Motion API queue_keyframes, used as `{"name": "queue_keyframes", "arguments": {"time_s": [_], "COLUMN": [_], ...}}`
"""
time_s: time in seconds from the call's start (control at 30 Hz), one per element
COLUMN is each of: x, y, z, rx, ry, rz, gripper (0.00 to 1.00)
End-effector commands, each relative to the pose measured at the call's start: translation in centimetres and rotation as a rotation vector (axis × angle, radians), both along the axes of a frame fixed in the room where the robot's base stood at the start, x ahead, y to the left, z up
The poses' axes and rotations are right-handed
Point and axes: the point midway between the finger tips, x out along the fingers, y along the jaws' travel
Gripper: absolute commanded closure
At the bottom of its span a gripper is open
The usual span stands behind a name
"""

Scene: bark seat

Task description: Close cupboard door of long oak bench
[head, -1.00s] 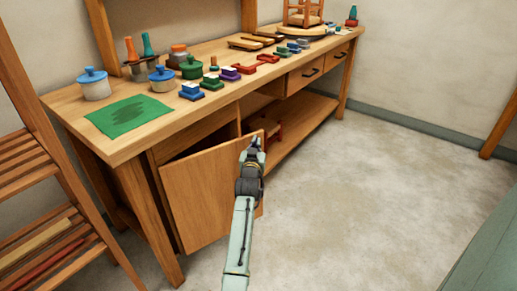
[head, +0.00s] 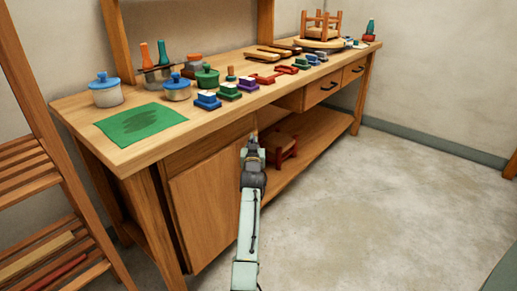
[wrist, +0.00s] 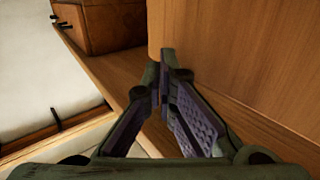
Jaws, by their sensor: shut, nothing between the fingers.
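The long oak bench (head: 300,95) runs from the left foreground to the back right in the head view. Its cupboard door (head: 205,205) is at the near left end, under the top. The door now looks nearly flush with the cupboard front; whether it is fully shut I cannot tell. My gripper (head: 253,140) is at the door's right side, and my arm hides part of that edge. In the wrist view my gripper (wrist: 158,80) has its fingertips together with nothing between them, close to a large wood panel (wrist: 240,55). I cannot tell whether they touch it.
A small stool (head: 282,145) stands on the bench's lower shelf (head: 320,137), right of my gripper. Pots, coloured blocks and a green mat (head: 140,124) lie on the top. A slatted wooden rack (head: 45,200) stands at the left. The floor (head: 390,215) to the right is clear.

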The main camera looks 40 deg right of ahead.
Motion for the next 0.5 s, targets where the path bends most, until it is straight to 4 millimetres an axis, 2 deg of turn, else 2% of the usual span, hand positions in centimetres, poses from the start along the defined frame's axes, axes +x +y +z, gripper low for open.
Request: {"name": "queue_keyframes", "arguments": {"time_s": [0.2,0.5], "x": [0.89,1.14], "y": [0.25,0.46], "z": [-0.03,0.11], "rx": [0.0,-0.001], "ry": [0.0,-0.001], "rz": [-0.001,0.002], "gripper": [1.0,1.0]}}
